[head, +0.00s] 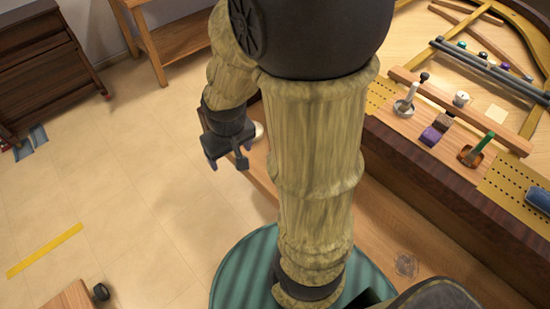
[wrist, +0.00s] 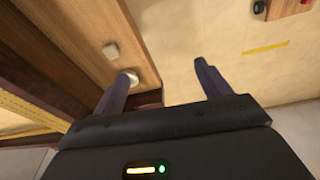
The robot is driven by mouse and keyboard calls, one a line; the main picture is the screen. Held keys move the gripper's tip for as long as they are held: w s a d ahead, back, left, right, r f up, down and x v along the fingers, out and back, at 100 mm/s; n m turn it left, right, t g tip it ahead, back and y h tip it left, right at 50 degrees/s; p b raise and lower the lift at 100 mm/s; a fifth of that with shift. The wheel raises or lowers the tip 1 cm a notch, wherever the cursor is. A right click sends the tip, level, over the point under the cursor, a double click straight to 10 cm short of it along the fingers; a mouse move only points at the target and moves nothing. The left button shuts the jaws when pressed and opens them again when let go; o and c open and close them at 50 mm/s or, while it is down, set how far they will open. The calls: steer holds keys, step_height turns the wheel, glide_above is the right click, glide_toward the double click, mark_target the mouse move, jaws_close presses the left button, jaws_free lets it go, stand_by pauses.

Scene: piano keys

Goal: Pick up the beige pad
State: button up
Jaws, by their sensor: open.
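A small flat pale beige square (head: 497,114) lies on the light board inside the instrument at the upper right, far from my gripper. My gripper (head: 228,164) hangs at the left of my arm, over the floor and the bench edge. In the wrist view its fingers (wrist: 165,72) are apart with nothing between them. A whitish round thing (wrist: 130,77) shows by the left finger, partly hidden; it also peeks out behind the gripper in the head view (head: 259,130).
The instrument holds a white-handled tool (head: 408,101), a purple block (head: 431,136), a green-handled tool (head: 478,148) and a blue item (head: 539,198). A clear item (head: 405,264) lies on the wooden bench. A dark dresser (head: 40,70) stands left; the tiled floor is mostly free.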

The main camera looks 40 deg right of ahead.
steer(key=w+d+f+b, duration=0.5)
steer(key=d+f, duration=0.2)
steer(key=d, duration=0.4)
steer(key=w+d+f+n+b, duration=0.1)
steer(key=w+d+f+b, duration=0.3)
steer(key=d+f, duration=0.4)
steer(key=w+d, duration=0.1)
steer(key=d, duration=0.2)
steer(key=shift+w+d+f+g+y+b, duration=0.2)
steer(key=shift+f+g+y+b, duration=0.1)
steer(key=shift+g+b, duration=0.1)
steer(key=f, duration=0.3)
steer(key=w+f+b, duration=0.1)
steer(key=f, duration=0.7)
steer(key=shift+w+a+f, duration=0.1)
steer(key=shift+w+a, duration=0.1)
steer(key=shift+w, duration=0.1)
steer(key=shift+d+f, duration=0.1)
steer(key=shift+f, duration=0.4)
steer(key=shift+s+d+r, duration=0.1)
steer(key=shift+w+d+f+b, duration=0.15)
steer(key=shift+w+f, duration=0.2)
steer(key=shift+f, duration=0.95)
steer(key=shift+w+a+f+b, duration=0.15)
steer(key=shift+w+f, duration=0.15)
steer(key=shift+f, duration=0.95)
